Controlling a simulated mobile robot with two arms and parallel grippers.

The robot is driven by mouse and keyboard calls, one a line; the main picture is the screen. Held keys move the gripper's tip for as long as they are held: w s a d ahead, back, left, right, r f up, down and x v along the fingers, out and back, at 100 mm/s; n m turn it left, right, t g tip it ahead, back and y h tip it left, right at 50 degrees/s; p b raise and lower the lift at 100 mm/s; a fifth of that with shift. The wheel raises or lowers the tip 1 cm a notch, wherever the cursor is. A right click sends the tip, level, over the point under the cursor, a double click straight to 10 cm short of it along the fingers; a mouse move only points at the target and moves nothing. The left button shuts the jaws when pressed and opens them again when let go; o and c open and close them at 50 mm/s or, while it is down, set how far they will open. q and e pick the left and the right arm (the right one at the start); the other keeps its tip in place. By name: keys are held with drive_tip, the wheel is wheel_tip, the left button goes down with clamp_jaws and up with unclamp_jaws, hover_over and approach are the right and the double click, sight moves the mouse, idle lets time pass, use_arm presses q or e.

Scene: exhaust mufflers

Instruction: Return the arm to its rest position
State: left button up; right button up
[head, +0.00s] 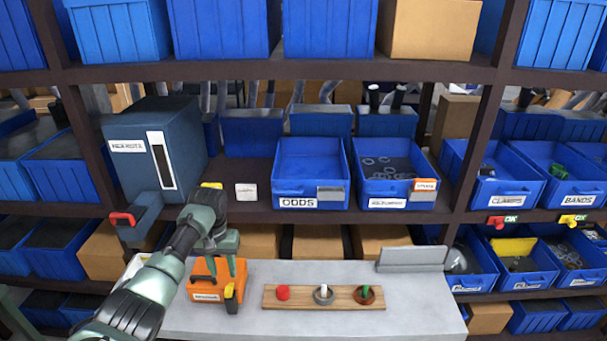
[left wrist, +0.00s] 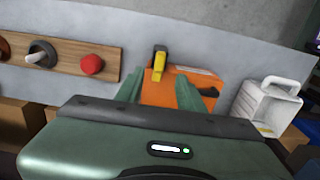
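My left arm comes in from the lower left of the head view. Its green gripper (head: 226,266) points down just above an orange box (head: 205,292) at the left of the grey bench. In the left wrist view the two fingers (left wrist: 172,86) stand apart, with the orange box (left wrist: 176,94) showing beyond and between them. Nothing is seen held. A yellow and black piece (head: 231,297) is at the box's right side. It also shows in the left wrist view (left wrist: 159,64). My right gripper is not in view.
The grey bench (head: 420,305) has a wooden board (head: 343,297) with a red knob (head: 282,292) and two ringed pegs. A white handled container (left wrist: 268,106) stands beside the orange box. Shelves with blue bins (head: 311,173) and a dark cabinet (head: 185,140) rise behind.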

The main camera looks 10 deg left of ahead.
use_arm(q)
drive_tip(key=s+d+f+m+t, duration=0.1)
drive_tip(key=s+d+f+m, duration=0.1)
drive_tip(key=s+d+f, duration=0.45)
drive_tip(key=s+d+f+m+t, duration=0.1)
drive_tip(key=s+d+f+m, duration=0.15)
drive_tip(key=s+d, duration=0.65)
drive_tip(key=s+d+r+t, duration=0.1)
drive_tip(key=s+r, duration=0.3)
drive_tip(key=s, duration=0.5)
drive_tip(key=s+r+t, duration=0.1)
drive_tip(key=s+r, duration=0.2)
drive_tip(key=s, duration=0.7)
wheel_tip(320, 180, down, 32)
drive_tip(key=s+g+b, duration=0.1)
drive_tip(key=g+b, duration=0.1)
drive_tip(key=b, duration=0.4)
drive_tip(key=s+a+f+b, duration=0.1)
drive_tip(key=s+f+b, duration=0.1)
drive_tip(key=s+f, duration=0.6)
drive_tip(key=s+a+f+g+b, duration=0.1)
drive_tip(key=s+f+b, duration=0.2)
drive_tip(key=s+f, duration=0.6)
wheel_tip(320, 180, down, 4)
drive_tip(key=shift+a+f+m, duration=0.1)
drive_tip(key=shift+a+m, duration=0.2)
drive_tip(key=shift+m, duration=0.05)
